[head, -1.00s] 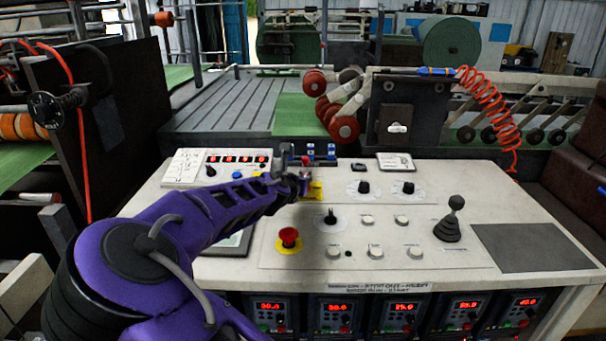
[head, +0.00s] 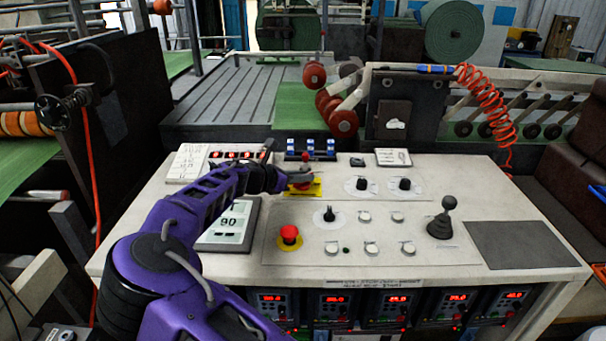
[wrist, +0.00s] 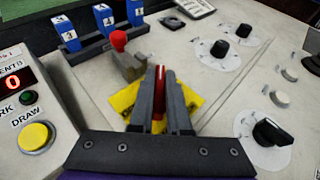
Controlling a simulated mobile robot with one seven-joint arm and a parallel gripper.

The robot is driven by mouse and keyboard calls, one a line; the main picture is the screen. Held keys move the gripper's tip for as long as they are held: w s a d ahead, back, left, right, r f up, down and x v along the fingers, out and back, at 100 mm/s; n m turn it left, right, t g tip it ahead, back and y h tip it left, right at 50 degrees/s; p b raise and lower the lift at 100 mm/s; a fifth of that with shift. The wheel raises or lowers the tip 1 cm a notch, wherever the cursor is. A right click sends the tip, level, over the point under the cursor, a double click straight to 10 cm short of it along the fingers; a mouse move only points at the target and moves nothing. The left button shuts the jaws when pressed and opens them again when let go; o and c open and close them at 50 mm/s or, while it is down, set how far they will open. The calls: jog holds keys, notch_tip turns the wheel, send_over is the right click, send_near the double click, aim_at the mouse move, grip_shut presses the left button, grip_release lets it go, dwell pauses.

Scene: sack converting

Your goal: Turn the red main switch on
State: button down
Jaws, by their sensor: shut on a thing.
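The red main switch (wrist: 158,98) shows in the wrist view as a red strip between my two fingers, over a yellow plate (wrist: 125,98). My gripper (wrist: 164,75) is shut on it, and the fingers hide most of its shape. In the head view my gripper (head: 300,175) is at the yellow plate (head: 316,188) near the back middle of the console, with a little red showing beneath it. The exact angle of the switch handle cannot be told.
A red knob on a grey block (wrist: 118,40) and blue switches (wrist: 104,18) stand just beyond my fingers. Black dials (wrist: 220,49) lie to the right. A red mushroom button (head: 289,232) and a black joystick (head: 446,218) stand on the console (head: 190,262).

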jog(key=shift+f, duration=0.1)
jog(key=c, duration=1.2)
grip_release()
jog(key=shift+o, duration=0.2)
jog(key=v, duration=1.7)
jog(key=shift+s+a+p, duration=0.1)
jog(key=shift+a+p, duration=0.1)
jog(key=shift+p, duration=0.15)
